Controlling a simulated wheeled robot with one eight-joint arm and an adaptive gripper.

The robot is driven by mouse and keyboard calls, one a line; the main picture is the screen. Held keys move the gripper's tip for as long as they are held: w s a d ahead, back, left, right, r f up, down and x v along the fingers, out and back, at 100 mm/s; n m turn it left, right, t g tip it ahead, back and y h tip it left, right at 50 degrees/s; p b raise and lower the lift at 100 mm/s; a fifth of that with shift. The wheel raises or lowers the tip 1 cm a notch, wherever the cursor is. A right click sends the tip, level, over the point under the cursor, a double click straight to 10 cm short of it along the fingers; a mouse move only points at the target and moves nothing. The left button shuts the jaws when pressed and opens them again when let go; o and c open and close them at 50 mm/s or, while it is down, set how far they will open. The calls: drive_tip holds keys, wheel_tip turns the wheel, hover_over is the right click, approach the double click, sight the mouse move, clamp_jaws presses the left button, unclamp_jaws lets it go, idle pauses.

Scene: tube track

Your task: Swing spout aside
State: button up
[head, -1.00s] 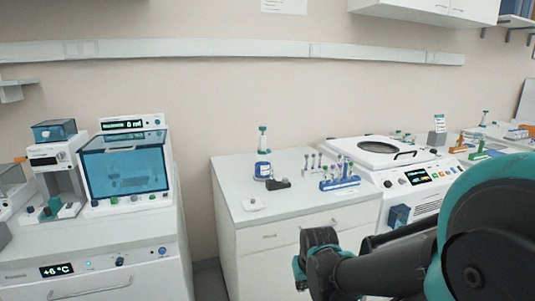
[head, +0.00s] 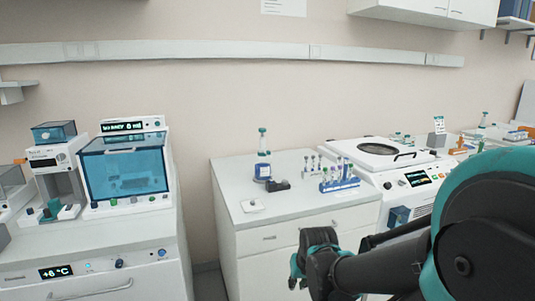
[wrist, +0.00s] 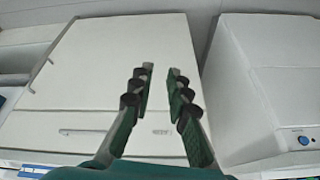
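No part is clearly recognisable as the spout. A blue-labelled bottle with a teal-topped dispenser (head: 263,155) stands upright on the white cabinet in the head view; any spout on it is too small to make out. In the wrist view my gripper (wrist: 160,76) is open and empty, its two dark-green fingers apart with nothing between them. It faces white cabinet fronts, with no bottle in that view. In the head view my arm reaches in from the lower right, in front of the cabinet, and the fingers cannot be made out.
A blue tube rack (head: 339,180) and a small black block (head: 278,186) stand near the bottle. A white lidded machine (head: 380,152) is on the right. A blue-windowed device (head: 125,167) stands on the left unit, across a floor gap. The cabinet top's front is mostly clear.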

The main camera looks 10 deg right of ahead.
sight(269, 152)
drive_tip(key=shift+o, duration=1.3)
drive_tip(key=w+a+r+m+t+y, duration=0.1)
drive_tip(key=w+a+r+m+y, duration=0.1)
drive_tip(key=w, duration=0.4)
drive_tip(key=w+a+r+m+t+y, duration=0.1)
drive_tip(key=w+a+r+m+t, duration=0.1)
drive_tip(key=w+a+r+m, duration=0.2)
drive_tip(key=shift+w+a+r+m+y, duration=0.15)
drive_tip(key=shift+w+r+m+y, duration=0.35)
drive_tip(key=shift+w, duration=0.35)
drive_tip(key=w+d+r+m+t+y, duration=0.2)
drive_tip(key=w+r+m+t, duration=0.5)
drive_tip(key=w+r+m, duration=0.75)
drive_tip(key=w+d+r+m+t+h, duration=0.3)
drive_tip(key=w+d+m, duration=0.3)
drive_tip(key=w+m, duration=0.45)
drive_tip(key=shift+m, duration=0.5)
drive_tip(key=x, duration=1.5)
drive_tip(key=shift+w, duration=0.1)
drive_tip(key=shift+f, duration=0.1)
clamp_jaws()
drive_tip(key=shift+a, duration=0.1)
